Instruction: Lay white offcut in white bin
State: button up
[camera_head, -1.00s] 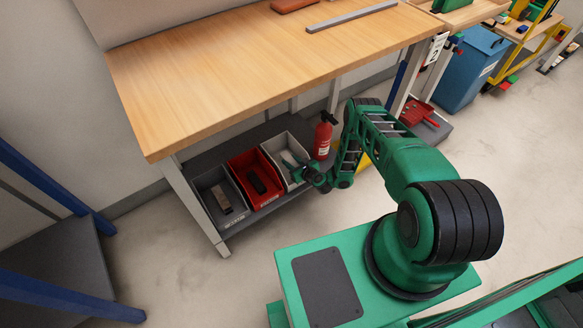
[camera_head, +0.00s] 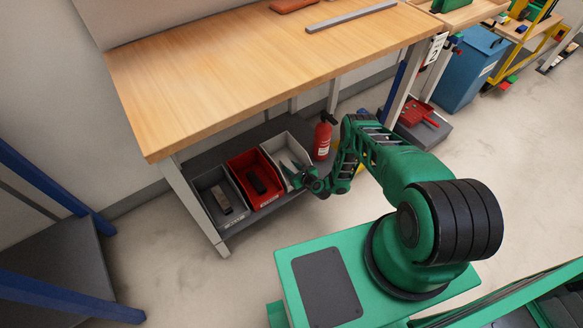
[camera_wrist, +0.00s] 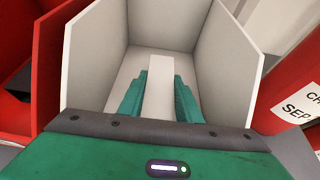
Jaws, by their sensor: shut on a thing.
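The white bin (camera_head: 281,147) stands on the shelf under the workbench, at the right end of the row of bins. In the wrist view the white bin (camera_wrist: 92,55) fills the middle, its back wall and both side walls showing. My gripper (camera_wrist: 160,92) reaches into the bin with its green fingers on either side of the white offcut (camera_wrist: 158,85). The gripper is shut on the offcut, which points toward the back of the bin. I cannot tell whether the offcut touches the bin floor. In the head view my gripper (camera_head: 293,172) is at the bin's front.
A red bin (camera_head: 243,160) with a dark piece and a grey bin (camera_head: 203,181) with pieces stand left of the white bin. A fire extinguisher (camera_head: 322,138) is close on the right. The wooden benchtop (camera_head: 250,70) overhangs the shelf.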

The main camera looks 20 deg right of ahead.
jog(key=shift+f, duration=0.15)
jog(key=o, duration=1.1)
jog(key=shift+r, duration=0.45)
jog(key=v, duration=1.2)
jog(key=shift+r, duration=0.1)
